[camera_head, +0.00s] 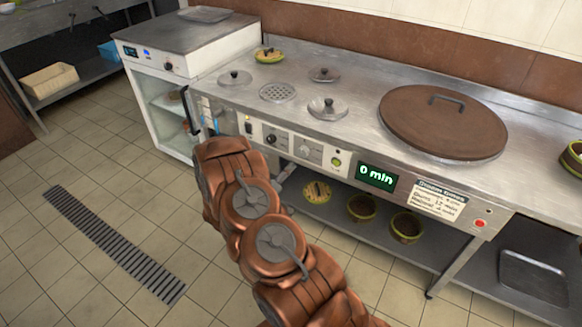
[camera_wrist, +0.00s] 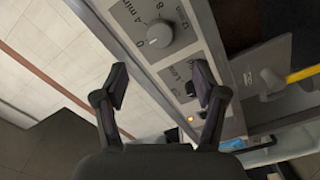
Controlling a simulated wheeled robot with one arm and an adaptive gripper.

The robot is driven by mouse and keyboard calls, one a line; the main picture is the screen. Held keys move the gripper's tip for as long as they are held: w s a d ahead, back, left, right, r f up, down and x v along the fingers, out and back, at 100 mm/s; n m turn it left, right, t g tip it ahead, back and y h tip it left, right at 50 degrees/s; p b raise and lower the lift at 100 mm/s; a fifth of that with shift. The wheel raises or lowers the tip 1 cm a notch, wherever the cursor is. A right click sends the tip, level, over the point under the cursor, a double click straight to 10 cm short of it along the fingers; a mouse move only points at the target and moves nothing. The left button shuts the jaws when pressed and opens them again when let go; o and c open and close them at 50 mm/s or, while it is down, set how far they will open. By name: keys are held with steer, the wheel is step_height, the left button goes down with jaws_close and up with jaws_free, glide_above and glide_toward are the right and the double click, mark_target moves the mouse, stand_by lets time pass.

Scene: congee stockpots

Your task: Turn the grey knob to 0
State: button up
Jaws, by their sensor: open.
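The grey knob (camera_head: 305,151) is on the front panel of the steel counter, right of a black knob (camera_head: 272,138). In the wrist view the grey knob (camera_wrist: 160,34) is round, with a scale marked 0, 4 min, 8 and 12 min around it. Its pale pointer mark appears to face the 0. The green display (camera_head: 377,176) reads "0 min". My gripper (camera_wrist: 160,75) is open and empty, its two fingers apart, with the grey knob beyond the fingertips and not between them. The black knob (camera_wrist: 190,88) shows near the right finger.
A large brown lid (camera_head: 443,120) and small steel lids (camera_head: 327,108) are on the counter. Bowls (camera_head: 361,207) stand on the shelf below. A white cabinet (camera_head: 160,100) is at the left. The tiled floor in front is clear, with a drain grate (camera_head: 115,245).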

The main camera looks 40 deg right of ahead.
steer(key=shift+s+a, duration=0.15)
steer(key=shift+a, duration=0.55)
